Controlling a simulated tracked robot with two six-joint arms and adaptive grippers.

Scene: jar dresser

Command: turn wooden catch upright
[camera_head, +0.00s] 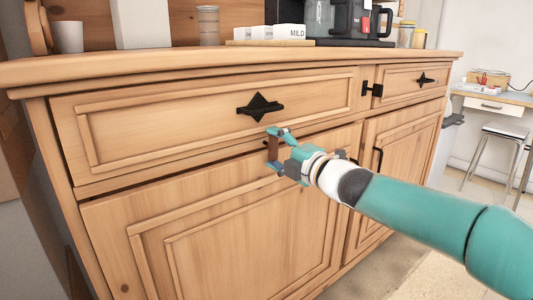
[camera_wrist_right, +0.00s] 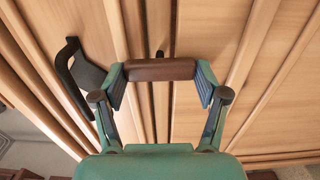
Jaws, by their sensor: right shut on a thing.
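The wooden catch (camera_head: 273,149) is a short dark-brown bar on the dresser front, below the wide drawer. In the head view it stands about upright. My right gripper (camera_head: 277,150) is shut on it, one fingertip at the top end and the other at the bottom end. In the right wrist view the catch (camera_wrist_right: 160,70) spans the gap between both finger pads of the right gripper (camera_wrist_right: 161,84). A small black peg (camera_wrist_right: 160,53) shows just beyond the catch. My left gripper is in neither view.
The wide drawer has a black handle (camera_head: 260,107) just above my right gripper. A black latch (camera_head: 372,90) sits between the drawers. A black door handle (camera_head: 378,160) is right of my wrist. A dark handle (camera_wrist_right: 80,75) stands close beside one finger in the right wrist view.

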